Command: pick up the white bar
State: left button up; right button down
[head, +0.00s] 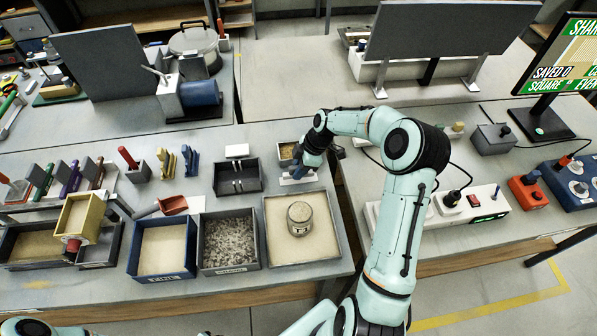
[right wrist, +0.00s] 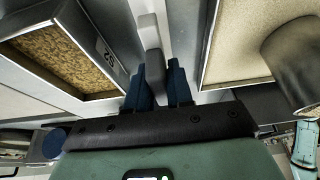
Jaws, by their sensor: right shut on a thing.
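My right gripper (head: 299,170) reaches down beside the small bin at the back of the sand tray. It is shut on the white bar (head: 308,179), a short pale piece that shows on both sides of the fingers. In the right wrist view the bar (right wrist: 152,40) looks light grey and runs up from between the two dark blue fingertips (right wrist: 160,85). Its near end is hidden by the fingers. I cannot tell whether the bar touches the table. My left gripper is not in view.
A sand tray (head: 268,233) with a round metal can (head: 300,218) lies just in front of the gripper. A small bin (head: 284,150) is behind it. A dark tray (head: 216,181) stands to the left. A gap separates this table from the right one, with its power strip (head: 480,212).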

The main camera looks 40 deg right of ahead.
notch_tip(320, 180, up, 19)
jog(key=shift+f, duration=0.15)
dwell(0.7)
